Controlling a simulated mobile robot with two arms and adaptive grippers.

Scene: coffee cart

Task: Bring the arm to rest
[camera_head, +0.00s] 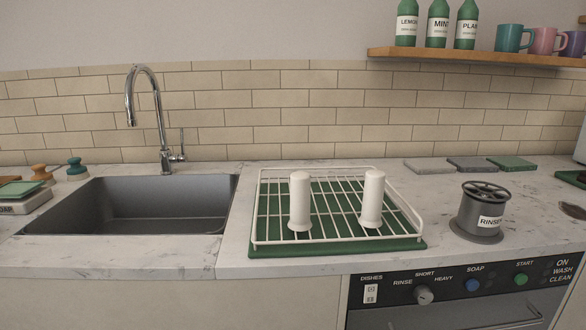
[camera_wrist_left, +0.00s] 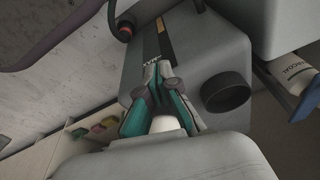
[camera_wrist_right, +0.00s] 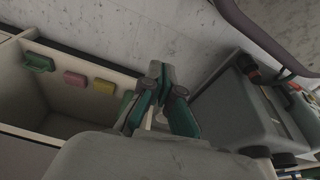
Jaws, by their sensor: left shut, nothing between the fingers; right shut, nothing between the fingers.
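My left gripper (camera_wrist_left: 162,105) shows in the left wrist view, its teal-lined fingers together with nothing between them. It hangs over a grey boxy body with a dark round knob. My right gripper (camera_wrist_right: 161,100) shows in the right wrist view, also shut and empty, beside a pale cabinet front and a marbled surface. Neither gripper nor arm shows in the head view, and neither touches any counter object there.
In the head view are a sink (camera_head: 130,205) with a tap (camera_head: 160,120), a drying rack (camera_head: 255,215) with two white upright pieces (camera_head: 300,200), a grey rinse holder (camera_head: 478,212) and a dishwasher panel (camera_head: 455,288). Bottles (camera_head: 437,25) and mugs (camera_head: 509,38) stand on a shelf (camera_head: 480,56).

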